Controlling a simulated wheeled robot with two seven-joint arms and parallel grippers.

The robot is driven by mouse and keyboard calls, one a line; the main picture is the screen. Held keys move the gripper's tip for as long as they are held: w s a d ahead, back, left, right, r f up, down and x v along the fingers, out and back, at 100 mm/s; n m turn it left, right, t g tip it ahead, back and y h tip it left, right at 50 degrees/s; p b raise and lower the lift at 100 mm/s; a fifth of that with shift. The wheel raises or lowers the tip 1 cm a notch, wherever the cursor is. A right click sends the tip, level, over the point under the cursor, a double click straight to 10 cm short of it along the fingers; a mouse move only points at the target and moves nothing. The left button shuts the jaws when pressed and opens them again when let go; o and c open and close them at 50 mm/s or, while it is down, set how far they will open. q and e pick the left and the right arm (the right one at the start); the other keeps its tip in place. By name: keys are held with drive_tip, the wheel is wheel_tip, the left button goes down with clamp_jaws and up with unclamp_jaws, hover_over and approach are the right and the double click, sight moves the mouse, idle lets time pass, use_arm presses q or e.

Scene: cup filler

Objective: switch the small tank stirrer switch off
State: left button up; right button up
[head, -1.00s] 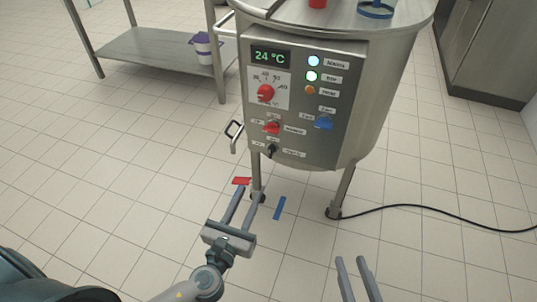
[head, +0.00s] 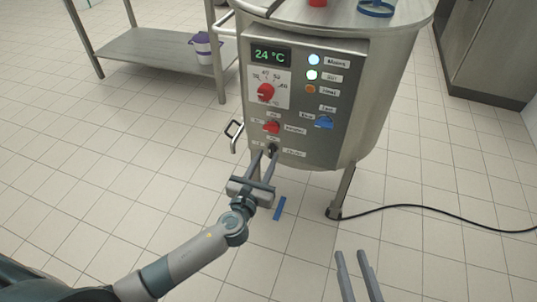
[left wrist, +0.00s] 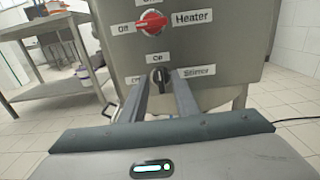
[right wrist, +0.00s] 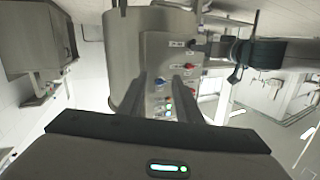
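The small black stirrer switch (head: 272,149) is at the bottom of the tank's control panel (head: 340,125). In the left wrist view the switch (left wrist: 160,76) points about upward, toward its "On" label (left wrist: 158,59); its "Off" label is to its left and the "Stirrer" label (left wrist: 197,71) to its right. My left gripper (head: 264,154) is open, with one fingertip on each side of the switch; I cannot tell whether they touch it. The "Stir" lamp (head: 312,75) glows. My right gripper (head: 351,254) is open and empty, low in front of the tank.
The red heater knob (head: 271,127) sits just above the switch and a blue knob (head: 323,122) to the right. A red temperature dial (head: 265,92) is higher up. A tank leg (head: 342,190) and black cable (head: 430,207) are at right. A steel table (head: 150,52) stands left.

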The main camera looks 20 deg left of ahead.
sight(271, 152)
use_arm(q)
drive_tip(key=shift+w, duration=1.4)
use_arm(e)
drive_tip(key=shift+r+t, duration=0.4)
drive_tip(key=shift+r, duration=0.15)
use_arm(q)
clamp_jaws()
